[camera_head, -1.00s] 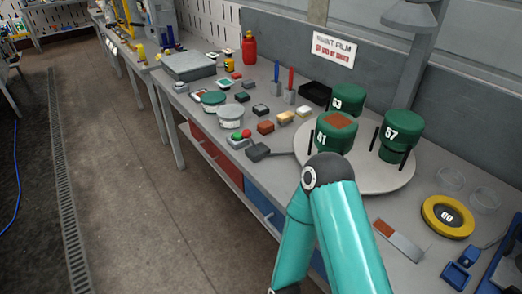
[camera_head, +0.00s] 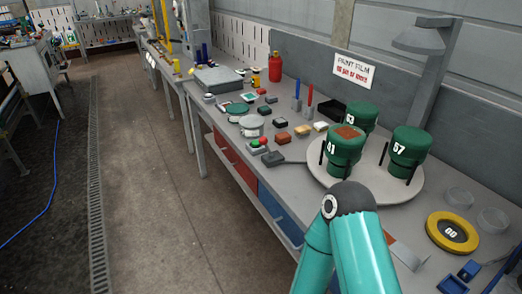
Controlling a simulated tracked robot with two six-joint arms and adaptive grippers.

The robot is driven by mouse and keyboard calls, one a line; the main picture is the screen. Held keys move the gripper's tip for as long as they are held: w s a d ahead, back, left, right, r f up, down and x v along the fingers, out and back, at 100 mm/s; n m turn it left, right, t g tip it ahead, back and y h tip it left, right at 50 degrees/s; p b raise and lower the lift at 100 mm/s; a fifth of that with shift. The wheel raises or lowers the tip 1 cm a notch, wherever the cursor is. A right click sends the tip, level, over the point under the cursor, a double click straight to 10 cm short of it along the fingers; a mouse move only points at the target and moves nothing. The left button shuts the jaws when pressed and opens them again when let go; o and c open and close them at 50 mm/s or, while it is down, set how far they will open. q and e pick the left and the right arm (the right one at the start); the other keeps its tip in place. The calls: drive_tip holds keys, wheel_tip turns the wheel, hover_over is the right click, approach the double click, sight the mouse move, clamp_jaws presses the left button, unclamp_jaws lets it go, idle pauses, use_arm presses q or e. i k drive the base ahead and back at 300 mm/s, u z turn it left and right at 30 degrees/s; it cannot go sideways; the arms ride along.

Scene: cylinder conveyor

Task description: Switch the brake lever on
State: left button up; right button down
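A dark lever with a flat, block-like handle (camera_head: 273,158) lies low on the workbench, its thin rod running right to the edge of a round pale turntable (camera_head: 400,192). It looks like the brake lever, but I cannot be sure. I cannot tell its on or off position. Green canisters marked 41 (camera_head: 343,162), 57 (camera_head: 408,155) and 63 (camera_head: 362,112) stand upright on the turntable. One teal arm of mine shows at the lower right, its bent joint in front of the turntable's near edge. Neither gripper is in view.
A small box with red and green buttons (camera_head: 258,146) sits just left of the lever. Tubs, small blocks and a red bottle (camera_head: 276,68) crowd the bench further back. A yellow ring (camera_head: 452,231) lies at the right. The floor aisle (camera_head: 150,180) on the left is clear.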

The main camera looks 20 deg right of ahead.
sight(263, 140)
drive_tip(key=u, duration=0.1)
drive_tip(key=i, duration=0.95)
drive_tip(key=z, duration=0.1)
